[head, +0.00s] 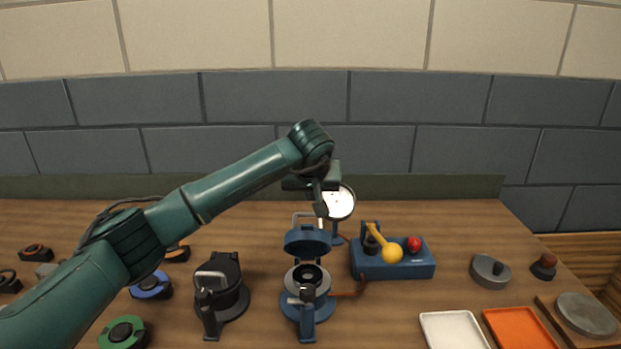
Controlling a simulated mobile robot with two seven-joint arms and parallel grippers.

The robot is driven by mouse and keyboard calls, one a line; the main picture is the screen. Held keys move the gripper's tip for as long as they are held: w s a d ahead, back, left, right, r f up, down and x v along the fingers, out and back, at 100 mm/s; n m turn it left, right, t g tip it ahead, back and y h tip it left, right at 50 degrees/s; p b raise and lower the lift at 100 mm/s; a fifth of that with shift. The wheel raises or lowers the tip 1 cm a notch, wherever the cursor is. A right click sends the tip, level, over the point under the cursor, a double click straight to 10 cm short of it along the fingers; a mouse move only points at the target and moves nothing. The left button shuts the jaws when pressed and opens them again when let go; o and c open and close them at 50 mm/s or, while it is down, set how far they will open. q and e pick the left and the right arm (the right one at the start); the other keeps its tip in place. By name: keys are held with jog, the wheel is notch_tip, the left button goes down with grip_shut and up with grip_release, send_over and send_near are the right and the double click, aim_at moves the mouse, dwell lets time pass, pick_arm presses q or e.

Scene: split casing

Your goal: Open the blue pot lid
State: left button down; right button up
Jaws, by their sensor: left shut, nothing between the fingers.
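The blue pot (308,312) stands on the table near the middle, with a grey ring around a dark round opening. Its blue lid (307,240) stands raised behind the opening, with a light bail handle at its top. My left gripper (321,207) is above the lid and slightly to its right, fingers pointing down, shut and empty. I cannot tell whether its fingertips touch the lid or handle. My right gripper is not in view.
A black pot (222,290) with a closed top stands left of the blue pot. A white-faced gauge (338,203) stands behind my left gripper. A blue box (405,262) with a yellow-knobbed lever is to the right. White (453,331) and orange (520,328) trays lie front right.

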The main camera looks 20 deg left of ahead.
aim_at(310, 214)
pick_arm(q)
jog(key=shift+s+d+f+p, duration=0.2)
jog(key=shift+s, duration=0.55)
jog(key=shift+s+d+f+p, duration=0.15)
jog(key=shift+s, duration=0.55)
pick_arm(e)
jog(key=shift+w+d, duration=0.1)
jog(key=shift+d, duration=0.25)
pick_arm(q)
jog(key=shift+s+d+b, duration=0.15)
jog(key=shift+s+b, duration=0.3)
jog(key=shift+s, duration=0.15)
jog(key=shift+s+d+f, duration=0.1)
jog(key=shift+s, duration=0.4)
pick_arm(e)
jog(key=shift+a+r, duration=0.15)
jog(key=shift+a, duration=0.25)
